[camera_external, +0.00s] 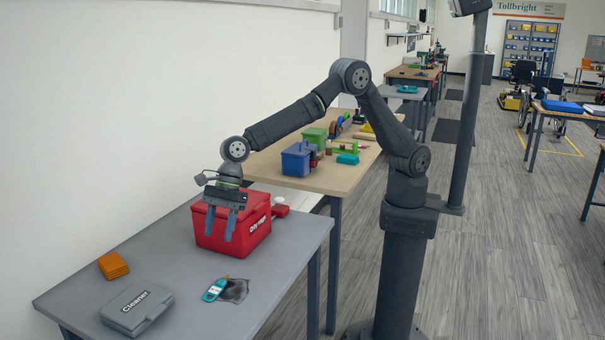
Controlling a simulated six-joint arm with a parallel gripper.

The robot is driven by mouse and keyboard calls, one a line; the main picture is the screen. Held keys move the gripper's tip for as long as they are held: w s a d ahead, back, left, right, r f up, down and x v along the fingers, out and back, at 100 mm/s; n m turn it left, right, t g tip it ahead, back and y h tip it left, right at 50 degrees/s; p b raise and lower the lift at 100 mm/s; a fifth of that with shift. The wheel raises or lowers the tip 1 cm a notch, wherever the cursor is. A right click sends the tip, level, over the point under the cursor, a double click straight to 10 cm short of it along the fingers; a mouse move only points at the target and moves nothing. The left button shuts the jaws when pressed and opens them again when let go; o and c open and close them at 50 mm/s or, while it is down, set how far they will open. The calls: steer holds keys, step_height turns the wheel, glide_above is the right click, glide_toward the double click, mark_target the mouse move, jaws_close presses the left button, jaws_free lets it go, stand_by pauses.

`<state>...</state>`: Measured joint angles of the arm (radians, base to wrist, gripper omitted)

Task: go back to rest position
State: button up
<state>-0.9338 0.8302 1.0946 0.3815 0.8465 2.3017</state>
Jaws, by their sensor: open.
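My gripper (221,226) points down above the grey table (185,262), in front of the red box (262,219) in this view. Its two fingers are apart and nothing shows between them except the red box behind. I cannot tell whether the fingertips touch the box. The arm reaches from its dark pedestal at the right, bent up at the elbow and down to the gripper.
The grey table also holds a grey case marked Cleaner (137,307), an orange stack (113,265) and a teal device (215,289) on a dark cloth. A wooden table (270,171) behind carries a blue bin (297,159) and a green bin (314,138). A dark post (469,110) stands right of the arm.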

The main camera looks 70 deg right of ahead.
step_height(320, 180, up, 6)
steer(key=f, duration=0.1)
steer(key=w+d+m, duration=0.1)
steer(key=w+d, duration=0.4)
steer(key=w+d+m+t, duration=0.1)
steer(key=w+d, duration=1)
steer(key=w, duration=0.1)
steer(key=shift+d+r+m, duration=0.15)
steer(key=shift+r+m, duration=0.1)
steer(key=shift+m, duration=0.15)
steer(key=w+d+m, duration=0.1)
steer(key=w+d, duration=0.3)
steer(key=d, duration=0.5)
steer(key=w+d+m+t+h, duration=0.1)
steer(key=w+d, duration=0.3)
steer(key=d, duration=0.6)
steer(key=w+d+m, duration=0.1)
steer(key=w+d, duration=0.3)
steer(key=d, duration=0.5)
steer(key=shift+w+d+m+t, duration=0.25)
steer(key=shift+w+m+t, duration=0.15)
